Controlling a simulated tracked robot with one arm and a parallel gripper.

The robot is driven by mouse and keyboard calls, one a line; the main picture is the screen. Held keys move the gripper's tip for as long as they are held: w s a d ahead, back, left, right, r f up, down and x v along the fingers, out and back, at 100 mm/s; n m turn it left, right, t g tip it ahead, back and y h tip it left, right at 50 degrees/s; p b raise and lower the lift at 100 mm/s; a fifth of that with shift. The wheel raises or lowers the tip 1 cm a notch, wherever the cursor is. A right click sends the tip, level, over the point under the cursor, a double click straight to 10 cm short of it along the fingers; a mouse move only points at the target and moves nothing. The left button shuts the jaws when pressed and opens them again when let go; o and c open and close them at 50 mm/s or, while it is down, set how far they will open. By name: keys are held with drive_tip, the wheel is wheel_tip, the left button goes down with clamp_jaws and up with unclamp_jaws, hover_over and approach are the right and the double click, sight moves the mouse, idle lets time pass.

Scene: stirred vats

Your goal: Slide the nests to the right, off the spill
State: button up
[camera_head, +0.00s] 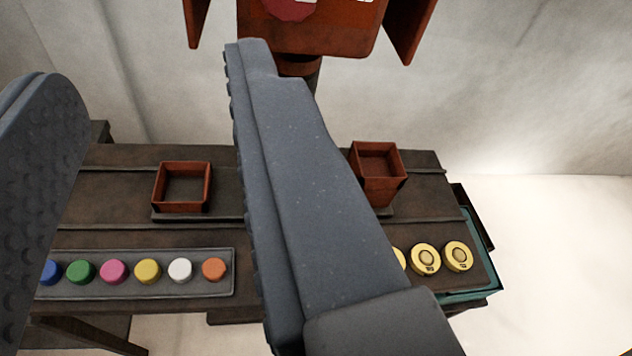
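Two open, square red-brown boxes stand on a dark table. The left box (181,208) is low and sits on a thin dark plate. The right box (379,185) is taller, perhaps several nested together; I cannot tell. It also stands on a thin dark base, partly hidden by my finger. Nothing in view is clearly labelled as a nest, and I cannot make out a spill. My gripper (150,70) is open and empty, its two grey fingers wide apart in front of the table. The left box shows between them; the right box is beyond the right finger.
A grey tray (140,288) with several coloured knobs lies at the front left. Several yellow discs (425,257) lie at the front right, partly hidden. A teal bin (480,240) is at the table's right edge. A red-brown machine (340,35) rises behind.

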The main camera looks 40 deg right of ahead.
drive_tip(key=w+d+f+t+b, duration=0.1)
drive_tip(key=d+f, duration=0.3)
drive_tip(key=f, duration=0.8)
drive_tip(key=w+d+f+b, duration=0.1)
drive_tip(key=d+f, duration=0.2)
drive_tip(key=f, duration=1)
drive_tip(key=w+d+f+t+b, duration=0.1)
drive_tip(key=d+f, duration=0.3)
drive_tip(key=f, duration=0.8)
drive_tip(key=shift+m+y, duration=0.3)
drive_tip(key=shift+m, duration=0.1)
drive_tip(key=w, duration=0.4)
drive_tip(key=w+b, duration=0.1)
drive_tip(key=w, duration=0.4)
drive_tip(key=w+d, duration=0.1)
drive_tip(key=w, duration=0.3)
drive_tip(key=shift+w+f+b, duration=0.1)
drive_tip(key=shift+w+b, duration=0.2)
drive_tip(key=shift+w, duration=0.1)
